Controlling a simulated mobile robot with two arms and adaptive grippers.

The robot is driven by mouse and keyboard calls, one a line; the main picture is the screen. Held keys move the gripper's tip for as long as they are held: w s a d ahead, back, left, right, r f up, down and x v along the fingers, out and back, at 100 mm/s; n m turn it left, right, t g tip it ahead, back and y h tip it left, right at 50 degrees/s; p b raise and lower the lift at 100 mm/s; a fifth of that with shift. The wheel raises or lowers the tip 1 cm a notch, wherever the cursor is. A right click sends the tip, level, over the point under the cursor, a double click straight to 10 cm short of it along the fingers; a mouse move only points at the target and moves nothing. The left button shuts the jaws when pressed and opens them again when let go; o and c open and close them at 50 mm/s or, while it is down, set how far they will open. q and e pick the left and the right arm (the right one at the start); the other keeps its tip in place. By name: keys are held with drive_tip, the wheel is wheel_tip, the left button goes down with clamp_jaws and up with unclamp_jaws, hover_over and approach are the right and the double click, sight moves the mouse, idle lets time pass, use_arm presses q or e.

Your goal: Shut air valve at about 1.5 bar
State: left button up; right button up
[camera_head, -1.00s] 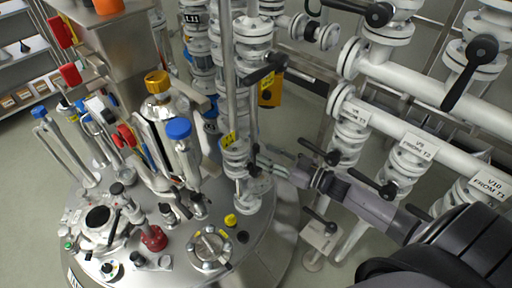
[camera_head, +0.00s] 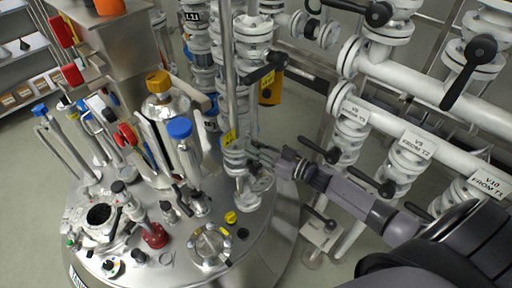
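My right gripper (camera_head: 264,153) reaches in from the right, beside a white flanged pipe column (camera_head: 240,170) that stands on the steel reactor lid. Its fingers point left at the column, just right of a yellow label (camera_head: 229,138). I cannot tell whether they touch anything or how far apart they are. A small round part (camera_head: 263,182) sits below the fingers; it may be a gauge, but no reading shows. I cannot tell which valve is the air valve. My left gripper is out of view.
White pipes with black valve levers, labelled V9 (camera_head: 420,144) and V10 (camera_head: 488,183), stand at the right around my arm. The reactor lid (camera_head: 188,238) carries several fittings, including a blue-capped cylinder (camera_head: 181,147) left of the column. Shelves (camera_head: 30,60) stand far left.

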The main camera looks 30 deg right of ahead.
clamp_jaws()
idle(0.3)
drive_tip(key=shift+d, duration=0.15)
drive_tip(key=w+d+f+m+t+h+b, duration=0.1)
drive_tip(key=d+f+m+b, duration=0.4)
drive_tip(key=m, duration=0.5)
drive_tip(key=w+d+f+m+t+h+b, duration=0.1)
drive_tip(key=w+d+f+m+t+b, duration=0.1)
drive_tip(key=d+f+m+b, duration=0.3)
drive_tip(key=shift+w+f+m+b, duration=0.2)
drive_tip(key=shift+f+m+b, duration=0.4)
drive_tip(key=shift+m+b, duration=1.6)
drive_tip(key=shift+m+p, duration=0.5)
drive_tip(key=shift+p, duration=0.05)
drive_tip(key=shift+a, duration=0.1)
